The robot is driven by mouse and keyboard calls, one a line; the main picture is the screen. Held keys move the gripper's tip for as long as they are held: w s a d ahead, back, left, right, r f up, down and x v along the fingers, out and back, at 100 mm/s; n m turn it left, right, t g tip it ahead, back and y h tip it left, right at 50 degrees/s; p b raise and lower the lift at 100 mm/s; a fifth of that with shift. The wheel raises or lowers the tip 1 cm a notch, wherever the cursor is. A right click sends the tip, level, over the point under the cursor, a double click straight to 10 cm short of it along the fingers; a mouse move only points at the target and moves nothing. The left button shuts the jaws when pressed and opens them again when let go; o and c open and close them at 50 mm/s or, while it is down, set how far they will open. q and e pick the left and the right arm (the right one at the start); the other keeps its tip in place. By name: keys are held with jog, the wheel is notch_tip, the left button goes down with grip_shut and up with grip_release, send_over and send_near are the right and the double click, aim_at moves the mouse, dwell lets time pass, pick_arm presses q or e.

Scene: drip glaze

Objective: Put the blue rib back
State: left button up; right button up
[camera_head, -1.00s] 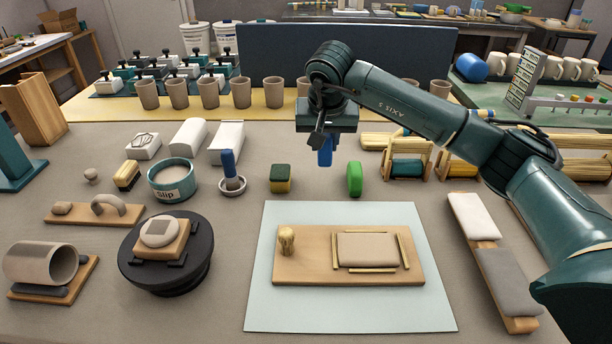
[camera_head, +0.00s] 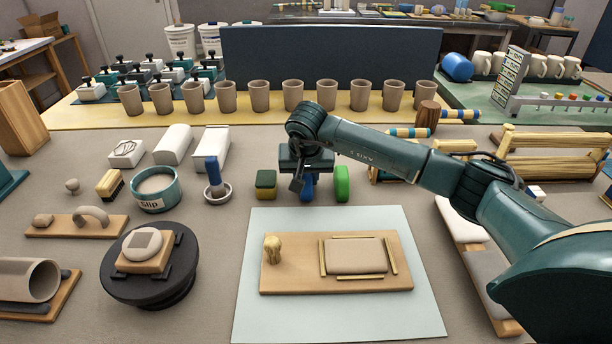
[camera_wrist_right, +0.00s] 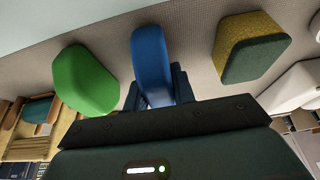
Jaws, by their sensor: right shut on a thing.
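The blue rib (camera_head: 308,188) is upright in my right gripper (camera_head: 305,180), whose jaws are shut on its upper part. It also shows in the right wrist view (camera_wrist_right: 149,55), with dark fingers on both sides of it. The rib is low, between the green rib (camera_head: 342,183) and the green-and-yellow sponge (camera_head: 265,184), with a gap on each side. I cannot tell whether its lower end touches the table. In the right wrist view the green rib (camera_wrist_right: 84,80) is left and the sponge (camera_wrist_right: 248,48) right. My left gripper is not in view.
A pale mat (camera_head: 420,300) with a wooden board (camera_head: 295,282) lies in front. A blue-handled tool stands in a small dish (camera_head: 217,193) at left, beside the slip bowl (camera_head: 155,203). Wooden racks (camera_head: 550,143) stand at right. A row of cups (camera_head: 293,95) stands behind.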

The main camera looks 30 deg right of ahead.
aim_at(306, 190)
jog(key=shift+f, duration=0.1)
jog(key=shift+f, duration=0.15)
jog(key=o, duration=0.9)
jog(key=shift+r, duration=0.55)
jog(key=v, duration=1.1)
jog(key=shift+s+r, duration=0.1)
jog(key=shift+s, duration=0.1)
